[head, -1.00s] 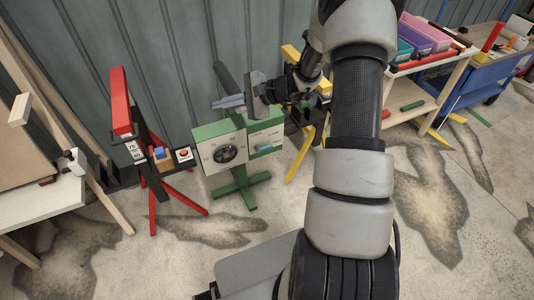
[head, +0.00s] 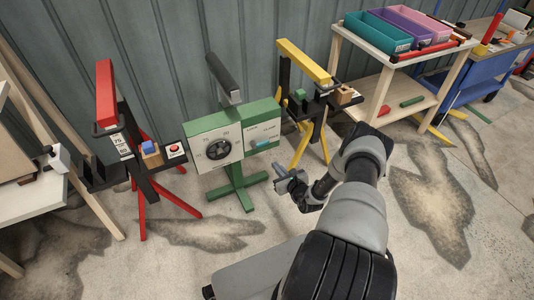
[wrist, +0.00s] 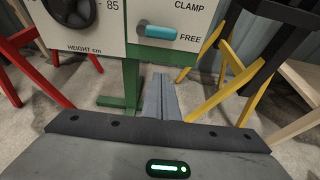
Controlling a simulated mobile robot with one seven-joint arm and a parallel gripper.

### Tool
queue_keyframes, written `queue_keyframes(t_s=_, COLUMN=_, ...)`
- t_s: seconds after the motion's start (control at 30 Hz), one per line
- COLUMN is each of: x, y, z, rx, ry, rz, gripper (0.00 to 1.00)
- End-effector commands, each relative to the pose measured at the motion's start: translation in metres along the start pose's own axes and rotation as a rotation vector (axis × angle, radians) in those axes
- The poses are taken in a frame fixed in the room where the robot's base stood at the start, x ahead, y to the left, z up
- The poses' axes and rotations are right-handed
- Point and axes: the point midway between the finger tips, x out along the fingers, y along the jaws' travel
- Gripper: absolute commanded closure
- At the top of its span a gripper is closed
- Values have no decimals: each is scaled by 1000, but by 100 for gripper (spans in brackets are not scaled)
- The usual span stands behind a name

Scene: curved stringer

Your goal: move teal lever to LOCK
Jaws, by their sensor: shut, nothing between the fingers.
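The teal lever (wrist: 158,32) is on the green-framed panel (head: 265,127) on the right side of the green stand. In the wrist view it lies nearly level, its free end pointing right toward the word FREE, with CLAMP printed above. I see no readable LOCK label; the print in the head view is too small. The lever also shows in the head view (head: 261,143). My gripper (head: 277,176) is shut and empty, below and in front of the panel. Its fingers (wrist: 161,78) point toward the stand, apart from the lever.
A white panel with a black dial (head: 218,149) adjoins on the left. A red stand (head: 107,95) is further left, and a yellow stand (head: 304,62) close on the right. A shelf with coloured bins (head: 372,32) is beyond. Open floor lies in front.

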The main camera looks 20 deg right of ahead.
Motion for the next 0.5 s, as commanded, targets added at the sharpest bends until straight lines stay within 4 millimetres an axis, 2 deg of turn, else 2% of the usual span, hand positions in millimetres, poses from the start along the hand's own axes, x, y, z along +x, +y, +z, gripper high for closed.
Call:
queue_keyframes(t_s=0.33, x=2, y=0, z=0, rx=-1, ry=-1, rz=2, gripper=100)
queue_keyframes(t_s=0.5, x=22, y=2, z=-2, rx=-4, ry=-1, rz=4, gripper=100)
